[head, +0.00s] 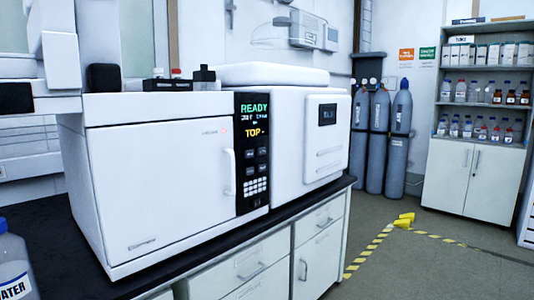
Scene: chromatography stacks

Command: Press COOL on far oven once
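A white oven unit (150,185) stands on the dark bench, its front door closed, with a vertical handle (229,172) at the door's right side. Right of the door is a black control panel (252,145). Its screen (254,116) reads READY in green and TOP in yellow. Below the screen are several small dark buttons (256,161) and a pale keypad (256,187). The button labels are too small to read, so I cannot tell which is COOL. I cannot tell whether this is the far oven. My gripper is not in view.
A white unit (312,145) with a small dark display adjoins the oven on the right. A bottle (14,265) stands at the bench's (50,215) left end. Gas cylinders (380,140) and a shelf cabinet (478,130) stand behind. The floor (430,270) at right is open, with yellow striped tape.

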